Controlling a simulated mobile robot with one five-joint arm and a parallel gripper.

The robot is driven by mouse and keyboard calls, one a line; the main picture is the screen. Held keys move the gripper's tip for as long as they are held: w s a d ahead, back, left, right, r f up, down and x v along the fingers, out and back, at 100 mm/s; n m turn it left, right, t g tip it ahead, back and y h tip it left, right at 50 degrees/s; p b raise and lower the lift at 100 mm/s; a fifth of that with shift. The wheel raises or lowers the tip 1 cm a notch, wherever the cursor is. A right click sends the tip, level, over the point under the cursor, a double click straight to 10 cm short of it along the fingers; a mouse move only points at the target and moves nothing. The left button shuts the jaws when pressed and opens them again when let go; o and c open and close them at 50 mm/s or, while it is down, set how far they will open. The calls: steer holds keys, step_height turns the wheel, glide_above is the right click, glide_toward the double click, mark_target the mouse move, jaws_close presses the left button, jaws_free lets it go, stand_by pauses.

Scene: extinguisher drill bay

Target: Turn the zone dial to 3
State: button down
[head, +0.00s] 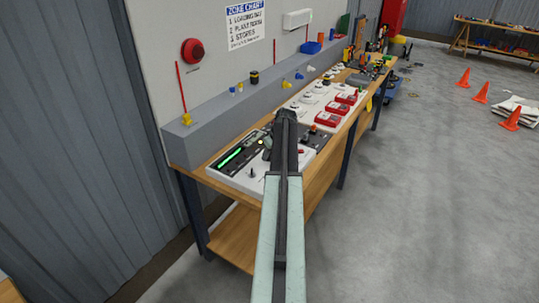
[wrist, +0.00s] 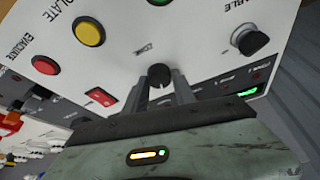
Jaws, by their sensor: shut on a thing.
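A black knob (wrist: 158,73), which appears to be the zone dial, sits on a white control panel (wrist: 115,60). My gripper (wrist: 160,86) is shut on this knob, one finger at each side. The small marking beside the knob is too blurred to read, so its setting cannot be told. In the head view my arm reaches over the panel (head: 228,178) on the workbench, and my gripper (head: 267,152) points down at it. The arm hides part of the panel, and the knob is not clear there.
A zone chart (head: 245,24) hangs on the wall. Orange cones (head: 480,93) stand on the open floor at right.

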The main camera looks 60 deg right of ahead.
steer(key=m+h, duration=0.1)
steer(key=m, duration=0.2)
steer(key=shift+a+m, duration=0.15)
steer(key=shift+m, duration=0.25)
steer(key=m+g+h, duration=0.1)
steer(key=m, duration=0.2)
steer(key=shift+w+m, duration=0.1)
steer(key=shift+m, duration=0.2)
steer(key=m, duration=0.1)
steer(key=m+g+h, duration=0.1)
steer(key=m, duration=0.1)
steer(key=shift+w+m+g, duration=0.15)
steer(key=shift+m+g, duration=0.15)
steer(key=shift+a+m+g, duration=0.1)
steer(key=shift+m+g, duration=0.7)
steer(key=shift+m, duration=1.2)
steer(key=c, duration=1)
jaws_free()
steer(key=shift+c, duration=0.2)
